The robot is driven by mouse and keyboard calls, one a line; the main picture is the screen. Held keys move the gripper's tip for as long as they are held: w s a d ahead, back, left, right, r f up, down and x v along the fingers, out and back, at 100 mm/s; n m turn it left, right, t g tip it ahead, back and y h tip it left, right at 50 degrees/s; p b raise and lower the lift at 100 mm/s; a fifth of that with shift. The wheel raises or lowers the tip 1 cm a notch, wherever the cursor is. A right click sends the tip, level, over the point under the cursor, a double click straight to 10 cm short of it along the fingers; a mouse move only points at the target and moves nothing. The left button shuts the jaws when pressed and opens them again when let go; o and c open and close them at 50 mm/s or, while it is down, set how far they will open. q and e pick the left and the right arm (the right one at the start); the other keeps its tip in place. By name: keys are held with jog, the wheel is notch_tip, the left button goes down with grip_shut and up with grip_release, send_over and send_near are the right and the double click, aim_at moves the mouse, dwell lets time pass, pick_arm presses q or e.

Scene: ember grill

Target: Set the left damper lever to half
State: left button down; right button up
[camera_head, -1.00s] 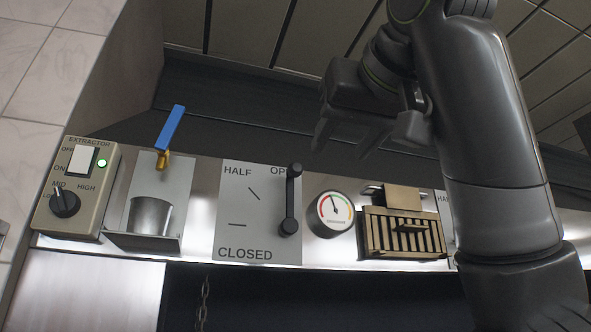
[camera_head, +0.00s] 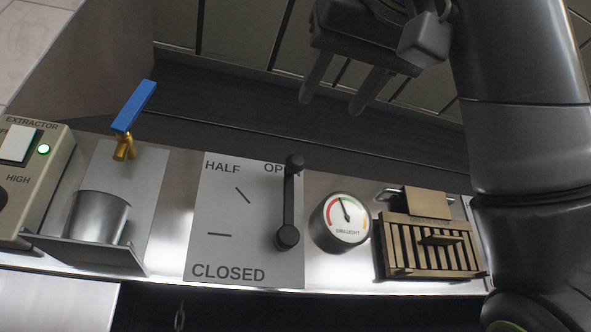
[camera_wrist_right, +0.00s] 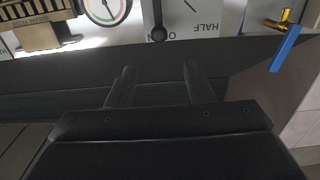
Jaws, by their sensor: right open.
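The left damper lever (camera_head: 289,200) is a dark bar on a grey plate (camera_head: 215,255) marked HALF, OPEN and CLOSED. It stands nearly upright, with its round top knob at the partly covered OPEN label and a round hub at its lower end. My right gripper (camera_head: 333,103) is open and empty, above the lever and apart from it. In the right wrist view, seen upside down, the lever's dark knob (camera_wrist_right: 158,34) lies just beyond the two spread fingers (camera_wrist_right: 159,70). My left gripper is not in view.
Left of the plate are a blue-handled tap (camera_head: 134,107), a metal cup (camera_head: 98,218) and an extractor switch box (camera_head: 35,165). Right of it are a draught gauge (camera_head: 341,221) and a brass slatted vent (camera_head: 430,250). The space before the plate is clear.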

jog(key=w+p, duration=0.2)
jog(key=p, duration=0.4)
send_near(298, 157)
jog(key=w, duration=0.2)
jog(key=x, duration=0.2)
jog(key=p+x, duration=0.1)
jog(key=x, duration=0.2)
jog(key=p+x, duration=0.1)
jog(key=x, duration=0.2)
jog(key=shift+a, duration=0.35)
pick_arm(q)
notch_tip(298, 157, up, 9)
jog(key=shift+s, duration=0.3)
pick_arm(e)
jog(key=shift+w+a+f, duration=0.1)
jog(key=shift+w+a, duration=0.05)
jog(key=shift+w, duration=0.4)
jog(key=shift+c, duration=0.5)
grip_shut()
